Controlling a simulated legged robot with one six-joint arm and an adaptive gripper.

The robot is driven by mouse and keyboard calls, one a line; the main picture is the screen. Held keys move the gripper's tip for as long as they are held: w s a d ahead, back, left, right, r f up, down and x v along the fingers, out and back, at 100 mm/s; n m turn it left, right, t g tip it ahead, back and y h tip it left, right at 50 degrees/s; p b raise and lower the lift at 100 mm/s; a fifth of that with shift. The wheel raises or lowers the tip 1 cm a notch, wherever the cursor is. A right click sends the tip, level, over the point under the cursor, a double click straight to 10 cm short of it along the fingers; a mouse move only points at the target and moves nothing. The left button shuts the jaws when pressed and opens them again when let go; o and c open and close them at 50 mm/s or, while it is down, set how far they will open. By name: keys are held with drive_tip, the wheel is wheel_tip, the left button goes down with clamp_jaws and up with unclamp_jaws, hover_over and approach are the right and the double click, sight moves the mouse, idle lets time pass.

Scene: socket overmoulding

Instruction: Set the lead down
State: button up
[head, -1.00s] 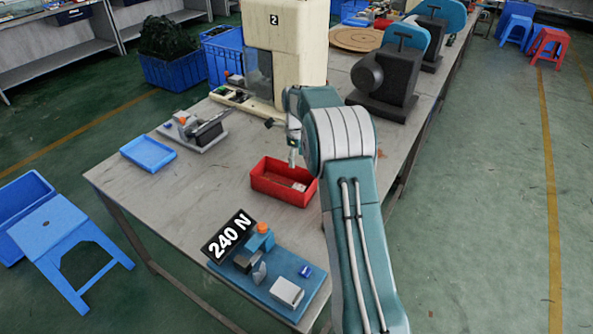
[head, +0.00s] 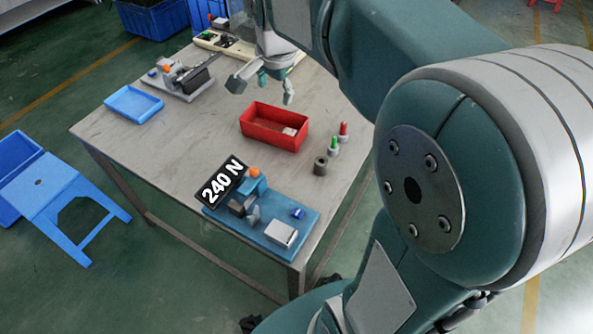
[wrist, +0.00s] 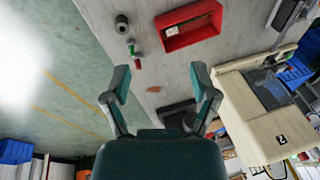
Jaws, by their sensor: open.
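My gripper (head: 263,92) is open, its two fingers wide apart, above the table beyond the red bin. It also shows open in the wrist view (wrist: 161,78), with nothing between the fingers. I cannot make out the lead for certain in either view. The red bin (head: 268,137) stands on the table and also shows in the wrist view (wrist: 198,36). A small pale piece (head: 289,131) lies inside it; I cannot tell what it is.
A blue fixture plate (head: 262,236) with a "240 N" sign (head: 222,182) is at the near corner. Red (head: 343,130) and green (head: 333,147) buttons and a dark cylinder (head: 320,166) stand right of the bin. A blue tray (head: 133,104) and grey fixture (head: 183,85) are left. The cream machine (wrist: 258,115) is nearby.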

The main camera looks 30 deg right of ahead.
drive_tip(key=s+a+f+n+t, duration=0.1)
drive_tip(key=s+a+n, duration=0.1)
drive_tip(key=s+n, duration=0.4)
drive_tip(key=s+a+f+n+t, duration=0.1)
drive_tip(key=s+a+n, duration=0.1)
drive_tip(key=s+n, duration=0.5)
drive_tip(key=s, duration=0.6)
drive_tip(key=shift+s+a+t, duration=0.2)
drive_tip(key=shift+a+t, duration=0.1)
drive_tip(key=shift+a, duration=0.1)
